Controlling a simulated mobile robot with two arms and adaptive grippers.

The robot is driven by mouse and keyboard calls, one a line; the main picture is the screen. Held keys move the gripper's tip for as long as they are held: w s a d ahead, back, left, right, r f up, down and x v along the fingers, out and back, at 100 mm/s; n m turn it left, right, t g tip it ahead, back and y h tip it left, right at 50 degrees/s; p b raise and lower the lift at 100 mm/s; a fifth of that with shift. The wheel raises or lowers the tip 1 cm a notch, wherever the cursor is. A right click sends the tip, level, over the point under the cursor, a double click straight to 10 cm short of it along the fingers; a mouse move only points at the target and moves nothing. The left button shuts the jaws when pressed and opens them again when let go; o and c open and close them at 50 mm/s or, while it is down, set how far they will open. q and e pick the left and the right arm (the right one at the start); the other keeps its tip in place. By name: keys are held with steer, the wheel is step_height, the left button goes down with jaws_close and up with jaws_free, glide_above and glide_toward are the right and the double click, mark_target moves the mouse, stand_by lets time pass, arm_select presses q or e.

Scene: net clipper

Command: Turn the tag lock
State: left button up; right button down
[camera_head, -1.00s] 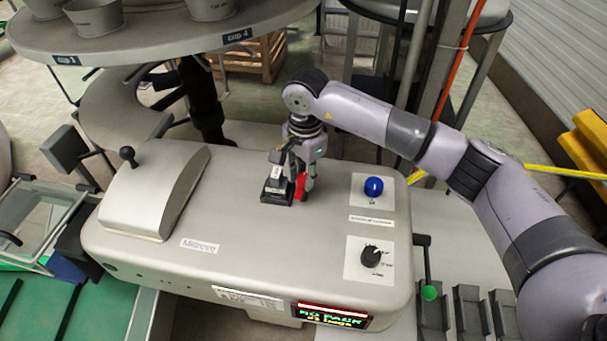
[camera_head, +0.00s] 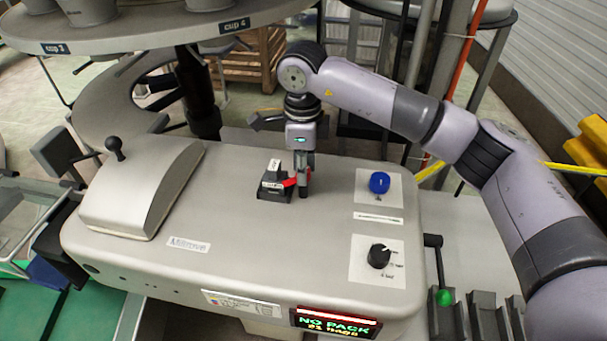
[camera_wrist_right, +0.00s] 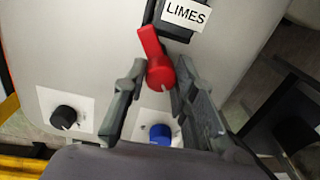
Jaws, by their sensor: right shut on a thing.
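The tag lock is a red lever (camera_head: 290,183) at the right side of a small black tag holder (camera_head: 273,188) on top of the grey machine. The lever's arm points left, toward the holder. In the right wrist view, the red lever (camera_wrist_right: 152,50) has a round hub between my fingers, and its arm reaches up beside the black holder with a "LIMES" label (camera_wrist_right: 187,13). My right gripper (camera_head: 303,191) comes down from above and is shut on the lever's hub; its fingers hide part of the hub. My left gripper is not in view.
A blue knob (camera_head: 379,182) and a black dial (camera_head: 379,256) sit on white plates to the right on the machine. A lit display (camera_head: 336,323) reads "NO PACK". A domed grey cover (camera_head: 140,190) stands at left. The machine top around the holder is clear.

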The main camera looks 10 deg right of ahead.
steer(key=m+b, duration=0.2)
steer(key=m, duration=0.2)
steer(key=shift+f, duration=0.15)
steer(key=shift+m+b, duration=1)
steer(key=shift+m, duration=1.2)
steer(key=c, duration=1.3)
jaws_free()
steer(key=shift+w, duration=0.1)
steer(key=shift+r, duration=0.35)
step_height(320, 180, up, 11)
steer(key=shift+a+r, duration=0.2)
